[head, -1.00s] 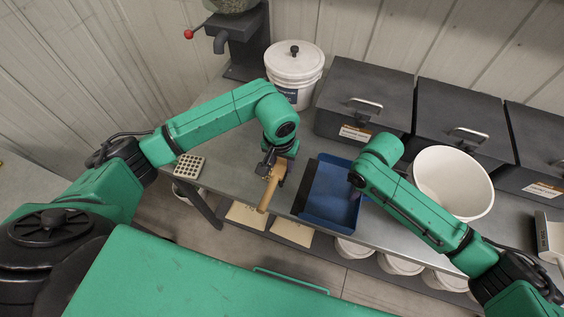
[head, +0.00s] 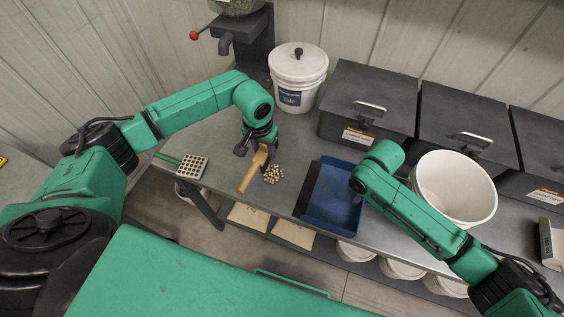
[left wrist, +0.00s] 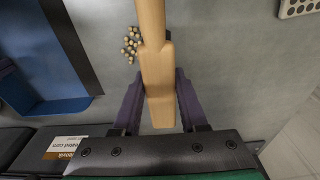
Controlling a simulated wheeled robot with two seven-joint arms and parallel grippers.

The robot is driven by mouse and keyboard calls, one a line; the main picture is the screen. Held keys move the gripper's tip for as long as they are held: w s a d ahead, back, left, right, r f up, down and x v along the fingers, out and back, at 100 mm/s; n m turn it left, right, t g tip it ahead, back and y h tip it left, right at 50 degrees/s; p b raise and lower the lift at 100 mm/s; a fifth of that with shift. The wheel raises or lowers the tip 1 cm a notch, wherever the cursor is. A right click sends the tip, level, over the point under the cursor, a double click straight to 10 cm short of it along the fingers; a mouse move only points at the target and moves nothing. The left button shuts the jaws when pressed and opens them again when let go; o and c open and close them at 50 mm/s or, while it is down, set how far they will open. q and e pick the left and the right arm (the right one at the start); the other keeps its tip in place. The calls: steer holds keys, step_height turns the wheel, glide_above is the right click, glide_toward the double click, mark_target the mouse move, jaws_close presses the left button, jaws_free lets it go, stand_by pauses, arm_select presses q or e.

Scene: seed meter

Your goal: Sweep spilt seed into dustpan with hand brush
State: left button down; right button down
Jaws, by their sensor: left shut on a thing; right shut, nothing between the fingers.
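The wooden hand brush (head: 252,176) is in my left gripper (head: 259,149), which is shut on it above the bench. In the left wrist view the brush's pale wood (left wrist: 157,75) lies between the two fingers; its bristles are not visible. Spilt seed (head: 274,173) lies in a small pile just right of the brush, and it also shows in the left wrist view (left wrist: 131,44). The blue dustpan (head: 333,194) lies right of the seed, its dark lip facing the pile. My right gripper (head: 357,187) is at the dustpan's right side, shut, mostly hidden by its arm.
A white lidded bucket (head: 298,75) and grey lidded bins (head: 367,105) line the back. An open white bucket (head: 455,190) stands at the right, behind my right arm. A perforated plate (head: 192,167) lies at the left bench end. Bench between seed and dustpan is clear.

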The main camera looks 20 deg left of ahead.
arm_select(q)
steer(key=a, duration=0.1)
steer(key=w+a, duration=0.1)
steer(key=a, duration=0.2)
steer(key=shift+w+a, duration=0.1)
steer(key=shift+w, duration=0.25)
steer(key=shift+f, duration=2.2)
steer(key=shift+d+f, duration=0.3)
steer(key=s+d, duration=0.1)
steer(key=d, duration=0.5)
steer(key=s+d, duration=0.2)
steer(key=d, duration=0.5)
steer(key=s+d, duration=0.1)
steer(key=d, duration=0.5)
steer(key=shift+s+d+r, duration=0.15)
steer(key=shift+d+r, duration=0.05)
steer(key=shift+d, duration=0.2)
steer(key=r, duration=0.2)
steer(key=shift+a+r, duration=0.3)
steer(key=shift+r, duration=0.1)
steer(key=w+a+r, duration=0.1)
steer(key=a+r, duration=0.3)
steer(key=a, duration=0.2)
steer(key=shift+w+a, duration=0.15)
steer(key=shift+a, duration=0.05)
